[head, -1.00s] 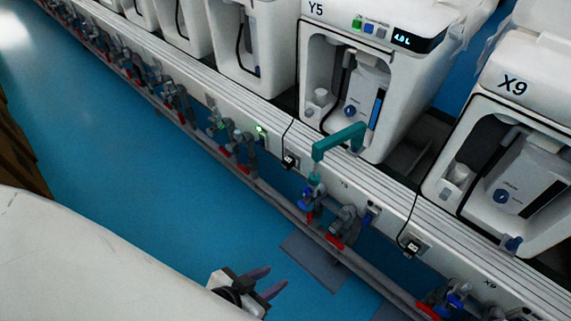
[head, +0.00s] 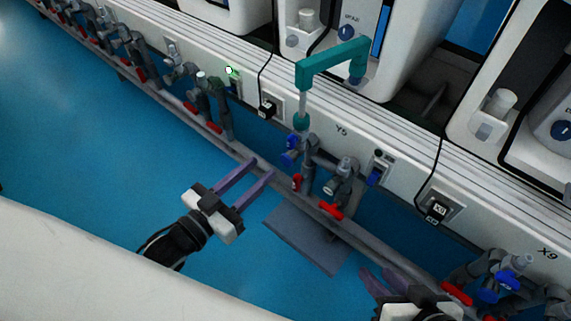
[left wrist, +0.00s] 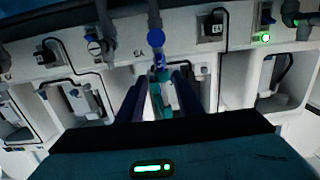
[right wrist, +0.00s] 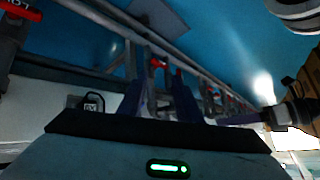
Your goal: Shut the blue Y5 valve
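The blue Y5 valve handle (head: 290,150) sits on the grey pipework below the teal pipe, just left of the Y5 label. In the left wrist view the blue valve (left wrist: 156,38) shows ahead, beyond the fingers. My left gripper (head: 262,168) is open and empty, to the left of the valve and apart from it. Its fingers also show in the left wrist view (left wrist: 158,92). My right gripper (head: 377,278) is at the bottom of the head view, below the Y5 pipework. Its fingers stand apart and empty in the right wrist view (right wrist: 160,98).
The teal pipe (head: 333,60) rises above the valve. Red handles (head: 331,210) sit close by on the lower pipe. A cabled black plug (head: 267,107) and a blue switch (head: 374,177) are on the white panel. The blue floor (head: 120,170) at left is clear.

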